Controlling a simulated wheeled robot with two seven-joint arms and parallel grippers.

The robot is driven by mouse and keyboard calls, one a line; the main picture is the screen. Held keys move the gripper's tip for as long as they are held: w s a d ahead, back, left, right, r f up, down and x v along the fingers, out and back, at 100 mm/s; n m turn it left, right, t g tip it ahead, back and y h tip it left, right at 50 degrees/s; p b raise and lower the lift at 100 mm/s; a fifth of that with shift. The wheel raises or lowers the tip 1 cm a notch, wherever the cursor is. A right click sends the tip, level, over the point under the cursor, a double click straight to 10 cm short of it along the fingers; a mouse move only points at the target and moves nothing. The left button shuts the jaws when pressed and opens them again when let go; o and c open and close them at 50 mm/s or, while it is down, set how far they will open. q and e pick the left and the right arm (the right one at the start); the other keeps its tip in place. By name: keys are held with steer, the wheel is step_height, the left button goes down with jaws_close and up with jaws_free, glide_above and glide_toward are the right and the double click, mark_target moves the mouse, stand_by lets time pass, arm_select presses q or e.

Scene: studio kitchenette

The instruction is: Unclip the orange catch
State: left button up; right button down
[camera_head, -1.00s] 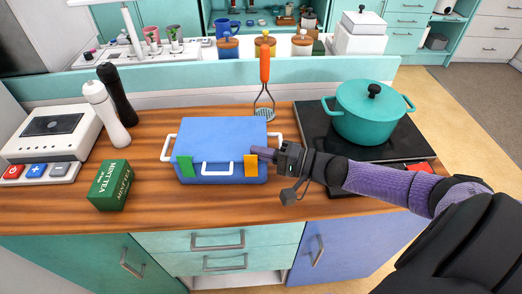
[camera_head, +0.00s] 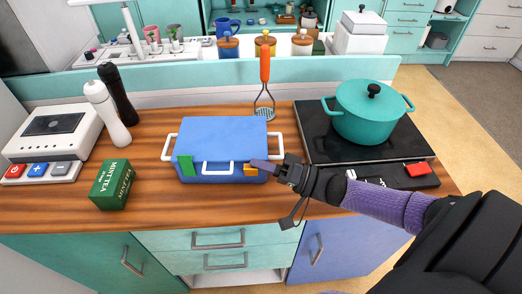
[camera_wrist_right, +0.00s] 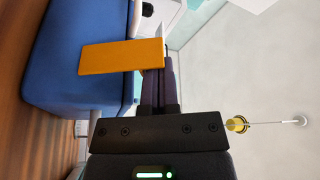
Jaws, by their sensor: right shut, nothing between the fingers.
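The blue box (camera_head: 222,142) sits shut on the wooden counter, with a green catch (camera_head: 187,166) at its front left and the orange catch (camera_head: 250,171) at its front right. My right gripper (camera_head: 258,164) is shut and empty, its fingertips at the upper part of the orange catch, partly covering it in the head view. In the right wrist view, the orange catch (camera_wrist_right: 120,57) is a flat plate overlapping the dark fingers (camera_wrist_right: 164,75) at one end. Whether the catch is still clipped I cannot tell. My left gripper is not in view.
A white handle (camera_head: 204,168) is on the box's front. A green tea box (camera_head: 110,185) stands left, a masher (camera_head: 264,85) behind, and a teal pot (camera_head: 370,112) on the black hob at right. Bare counter lies in front of the box.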

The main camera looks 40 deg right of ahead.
steer(key=n, duration=0.1)
steer(key=s+a+f+n+y+b, duration=0.1)
steer(key=n, duration=0.1)
steer(key=shift+s, duration=0.1)
steer(key=n, duration=0.1)
steer(key=n+y, duration=0.1)
steer(key=s+f+n, duration=0.1)
steer(key=shift+a+n+b, duration=0.3)
steer(key=shift+b, duration=0.1)
steer(key=shift+s+a+f, duration=0.2)
steer(key=shift+s+f, duration=0.05)
steer(key=shift+f, duration=0.1)
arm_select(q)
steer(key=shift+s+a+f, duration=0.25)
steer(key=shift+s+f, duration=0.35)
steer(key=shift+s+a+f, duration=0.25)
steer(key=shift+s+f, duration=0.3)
arm_select(e)
steer(key=shift+s+f, duration=0.1)
steer(key=shift+f, duration=0.05)
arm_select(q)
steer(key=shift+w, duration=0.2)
arm_select(e)
steer(key=shift+a+f, duration=0.1)
steer(key=shift+f, duration=0.05)
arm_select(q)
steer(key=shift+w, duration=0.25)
arm_select(e)
steer(key=shift+s, duration=0.1)
